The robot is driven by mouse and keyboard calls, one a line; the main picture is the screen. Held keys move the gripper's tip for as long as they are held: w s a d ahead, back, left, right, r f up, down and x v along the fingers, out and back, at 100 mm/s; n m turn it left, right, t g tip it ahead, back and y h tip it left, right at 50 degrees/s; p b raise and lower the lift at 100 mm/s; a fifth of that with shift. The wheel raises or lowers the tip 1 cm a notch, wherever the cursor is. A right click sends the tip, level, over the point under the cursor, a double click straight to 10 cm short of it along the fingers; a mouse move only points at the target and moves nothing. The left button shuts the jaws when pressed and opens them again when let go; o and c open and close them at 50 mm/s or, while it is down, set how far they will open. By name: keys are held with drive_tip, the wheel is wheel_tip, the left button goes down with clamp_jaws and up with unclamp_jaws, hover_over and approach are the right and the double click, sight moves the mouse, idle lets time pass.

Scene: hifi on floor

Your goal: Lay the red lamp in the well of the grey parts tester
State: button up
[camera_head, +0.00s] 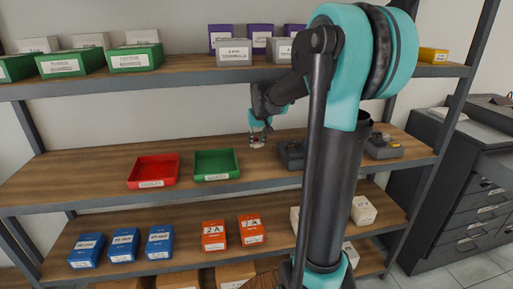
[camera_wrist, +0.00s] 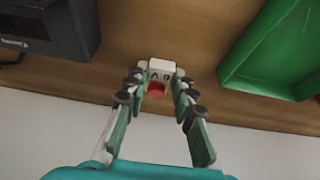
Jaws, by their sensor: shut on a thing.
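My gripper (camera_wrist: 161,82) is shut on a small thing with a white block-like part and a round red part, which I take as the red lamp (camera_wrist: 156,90). In the head view my gripper (camera_head: 257,142) is over the middle shelf, between the green bin and a dark grey device; the lamp is too small to make out there. That dark grey device (camera_head: 291,154), likely the grey parts tester, is partly hidden behind my arm. It also shows at the top left of the wrist view (camera_wrist: 50,25). Its well cannot be made out.
A green bin (camera_head: 216,177) and a red bin (camera_head: 152,184) stand left of my gripper on the middle shelf (camera_head: 85,178). Another grey device (camera_head: 383,147) stands at the right of that shelf. The upper shelf (camera_head: 190,70) with boxes is overhead.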

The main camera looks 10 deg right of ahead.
sight(257, 143)
drive_tip(key=shift+w, duration=0.45)
drive_tip(key=shift+w+f, duration=0.1)
drive_tip(key=shift+f, duration=1.65)
drive_tip(key=shift+f, duration=0.2)
drive_tip(key=o, duration=0.9)
drive_tip(key=shift+o, duration=0.2)
drive_tip(key=shift+r, duration=0.15)
drive_tip(key=v, duration=0.5)
drive_tip(key=s, duration=1)
drive_tip(key=shift+s, duration=1)
